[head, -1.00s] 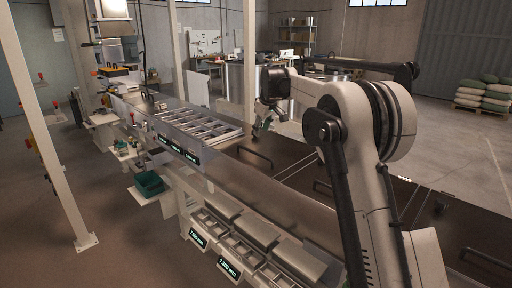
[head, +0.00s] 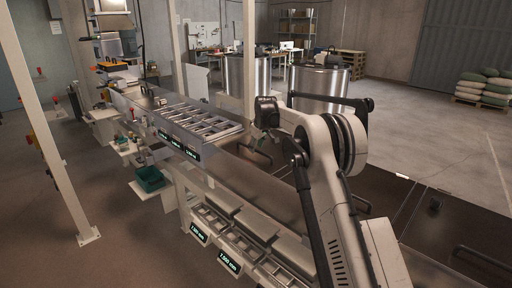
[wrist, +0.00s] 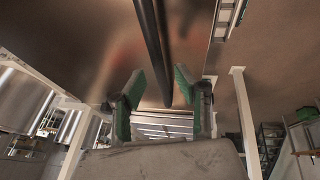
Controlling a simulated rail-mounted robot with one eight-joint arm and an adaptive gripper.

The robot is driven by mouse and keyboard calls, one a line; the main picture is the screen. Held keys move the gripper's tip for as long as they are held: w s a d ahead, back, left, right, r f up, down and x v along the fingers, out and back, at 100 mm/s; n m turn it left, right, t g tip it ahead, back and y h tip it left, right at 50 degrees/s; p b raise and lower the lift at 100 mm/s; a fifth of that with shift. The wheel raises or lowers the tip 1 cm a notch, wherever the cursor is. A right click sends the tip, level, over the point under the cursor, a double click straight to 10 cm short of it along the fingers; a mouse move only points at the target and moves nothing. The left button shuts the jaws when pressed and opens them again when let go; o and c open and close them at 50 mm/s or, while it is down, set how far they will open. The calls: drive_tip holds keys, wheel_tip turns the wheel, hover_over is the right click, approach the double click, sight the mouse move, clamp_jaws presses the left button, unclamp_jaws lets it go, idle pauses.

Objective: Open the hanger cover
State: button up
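Dark brown flat cover panels lie along the right side of the long bench; the nearest to my gripper (head: 262,142) is a panel (head: 284,167) with a black bar handle (head: 255,156). No label shows which one is the hanger cover. In the wrist view, a black bar (wrist: 153,50) runs down over a shiny brown surface (wrist: 80,35) toward the gap between my green-padded fingers (wrist: 160,92). The fingers are apart, one on each side of the bar's line. I cannot tell whether they touch it. The panel lies flat in the head view.
A grey slotted rack (head: 200,125) stands on the bench to the left of my gripper. Two steel tanks (head: 320,83) stand behind the bench. Another black handle (head: 482,262) is on the cover at front right. A white post (head: 249,55) rises behind the bench.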

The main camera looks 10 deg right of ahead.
drive_tip(key=shift+w+f, duration=0.2)
drive_tip(key=shift+f, duration=0.3)
clamp_jaws()
